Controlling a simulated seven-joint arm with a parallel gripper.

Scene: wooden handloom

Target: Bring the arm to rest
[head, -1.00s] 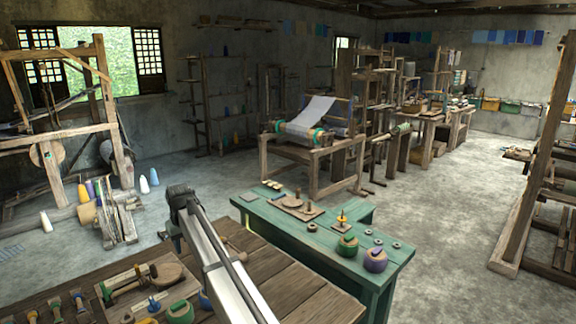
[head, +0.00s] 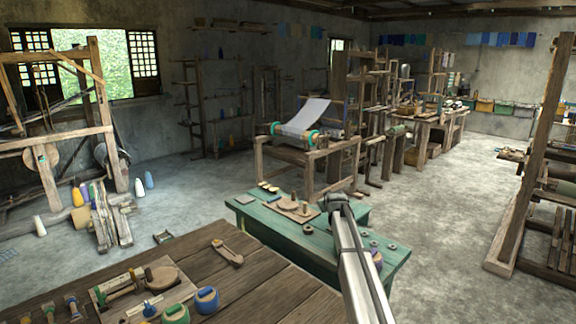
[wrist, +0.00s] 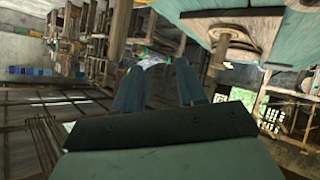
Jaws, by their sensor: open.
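My arm reaches up from the bottom of the head view, with its dark end (head: 336,203) over the green bench (head: 265,238). The fingers cannot be made out there. In the wrist view my gripper (wrist: 160,78) has its two fingers apart, with nothing between them. Part of the bench fills the top right of the wrist view, with a round wooden piece (wrist: 232,42) on it, apart from the fingers.
Wooden discs and a peg board (head: 292,208) lie on the bench. A brown table (head: 250,290) at lower left holds a blue pot (head: 206,299) and tools. Looms stand behind; open floor (head: 440,215) lies to the right.

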